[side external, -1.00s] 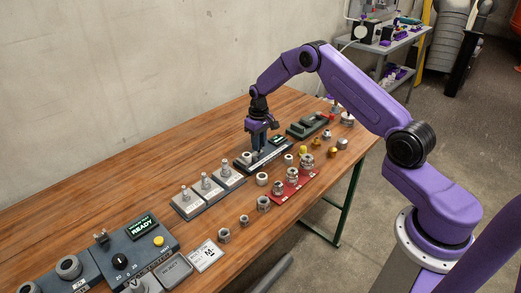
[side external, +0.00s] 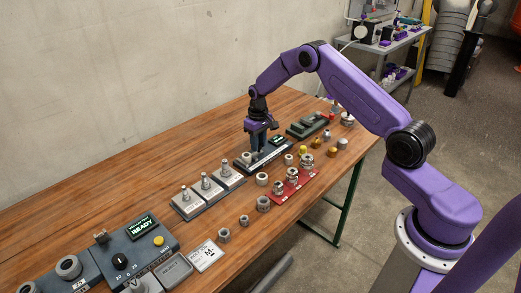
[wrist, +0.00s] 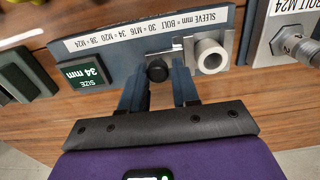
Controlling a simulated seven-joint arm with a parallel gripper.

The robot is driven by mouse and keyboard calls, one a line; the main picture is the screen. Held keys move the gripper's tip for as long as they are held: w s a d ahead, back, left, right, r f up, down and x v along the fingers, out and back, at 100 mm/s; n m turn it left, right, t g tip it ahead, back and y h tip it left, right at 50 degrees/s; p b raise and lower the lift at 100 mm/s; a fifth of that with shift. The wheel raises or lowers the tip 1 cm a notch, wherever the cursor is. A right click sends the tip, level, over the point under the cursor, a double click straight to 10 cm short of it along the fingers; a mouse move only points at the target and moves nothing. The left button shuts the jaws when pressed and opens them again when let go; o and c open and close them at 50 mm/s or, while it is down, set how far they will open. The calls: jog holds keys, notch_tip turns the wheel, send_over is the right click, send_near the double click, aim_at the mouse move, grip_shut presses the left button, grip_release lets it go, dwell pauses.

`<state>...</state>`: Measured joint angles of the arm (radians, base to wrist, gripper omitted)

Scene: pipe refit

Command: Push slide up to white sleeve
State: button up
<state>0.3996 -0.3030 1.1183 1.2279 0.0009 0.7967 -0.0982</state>
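The sleeve gauge (side external: 243,163) is a dark block on the bench, with a label strip and a small display that reads 34 mm in the wrist view (wrist: 88,73). The white sleeve (wrist: 210,56) stands at the gauge's right end in the wrist view, beside a metal plate. The slide has a round black knob (wrist: 157,71) and a metal jaw (wrist: 184,45) close to the sleeve's left side; whether they touch is unclear. My gripper (wrist: 158,88) points down at the gauge, one finger on each side of the knob, seemingly shut on it. It also shows in the side view (side external: 259,150).
Bolt stands (side external: 205,188) are just left of the gauge, a red tray (side external: 293,185) with metal fittings is in front, and a green fixture (side external: 308,125) lies behind. Loose nuts and sleeves (side external: 263,203) lie along the front. The bench's wall side is clear.

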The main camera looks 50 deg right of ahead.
jog(key=shift+o, duration=1.1)
jog(key=shift+r, duration=2.5)
jog(key=s+a+r+n, duration=0.3)
jog(key=s+a+r, duration=0.4)
jog(key=s+a, duration=0.2)
jog(key=s+a+r+n, duration=0.3)
jog(key=s+a+r, duration=0.4)
jog(key=s+a, duration=0.25)
jog(key=s+d+r+n, duration=0.1)
jog(key=s+n, duration=0.2)
jog(key=s, duration=1)
jog(key=s+d+r+n, duration=0.1)
jog(key=s+d+n, duration=0.1)
jog(key=s, duration=1)
jog(key=shift+s+d+r+n, duration=0.15)
jog(key=shift+s+r+n, duration=0.15)
jog(key=shift+n, duration=0.5)
